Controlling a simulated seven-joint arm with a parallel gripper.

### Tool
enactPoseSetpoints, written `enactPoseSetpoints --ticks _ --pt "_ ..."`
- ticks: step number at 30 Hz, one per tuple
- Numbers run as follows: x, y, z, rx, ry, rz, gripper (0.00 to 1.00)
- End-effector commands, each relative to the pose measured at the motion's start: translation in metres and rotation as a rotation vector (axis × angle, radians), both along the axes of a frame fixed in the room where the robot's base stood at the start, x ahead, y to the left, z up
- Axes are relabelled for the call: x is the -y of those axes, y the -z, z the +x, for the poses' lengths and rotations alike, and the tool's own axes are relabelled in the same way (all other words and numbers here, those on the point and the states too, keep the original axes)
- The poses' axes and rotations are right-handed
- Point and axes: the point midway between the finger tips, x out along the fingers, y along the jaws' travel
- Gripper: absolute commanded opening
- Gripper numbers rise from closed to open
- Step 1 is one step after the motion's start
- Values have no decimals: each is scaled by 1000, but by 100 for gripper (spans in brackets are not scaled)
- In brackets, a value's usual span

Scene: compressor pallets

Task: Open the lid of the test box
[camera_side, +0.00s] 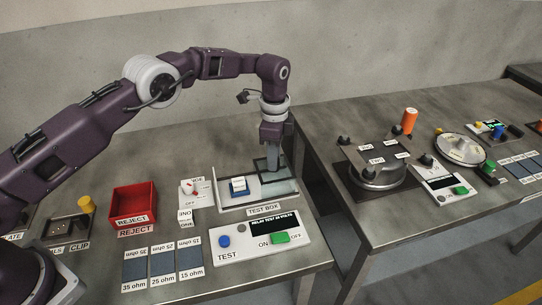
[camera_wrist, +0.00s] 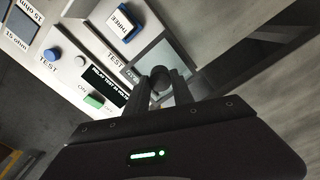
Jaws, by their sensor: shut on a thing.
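The white test box (camera_side: 229,206) stands near the right edge of the near table in the side view. A blue part with a white label (camera_side: 238,186) sits in its uncovered left part; in the wrist view the label reads THREE (camera_wrist: 122,20). The glassy grey lid (camera_side: 284,188) lies over the right part of the box and also shows in the wrist view (camera_wrist: 152,58). My gripper (camera_side: 271,171) points down at the lid. The fingertips partly hide the knob.
The test panel (camera_side: 256,241) with a blue button and green switch stands in front of the box. White labelled blocks (camera_side: 187,214) and a red reject bin (camera_side: 134,203) are to the left. A second table (camera_side: 405,225) with a round fixture lies beyond a gap.

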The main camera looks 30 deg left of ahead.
Motion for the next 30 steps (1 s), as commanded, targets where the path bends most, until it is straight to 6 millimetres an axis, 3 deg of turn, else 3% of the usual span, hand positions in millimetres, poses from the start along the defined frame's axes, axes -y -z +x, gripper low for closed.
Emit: enactPoseSetpoints --ticks 1,2,5,14,24,30 --pt "0 0 0 2 2 1 0" --pt "0 0 0 2 2 1 30" --pt "0 0 0 1 2 0 50" --pt "0 -1 0 1 1 0 51" --pt "0 -61 1 4 1 0 51" --pt "0 -72 0 0 2 0 51"
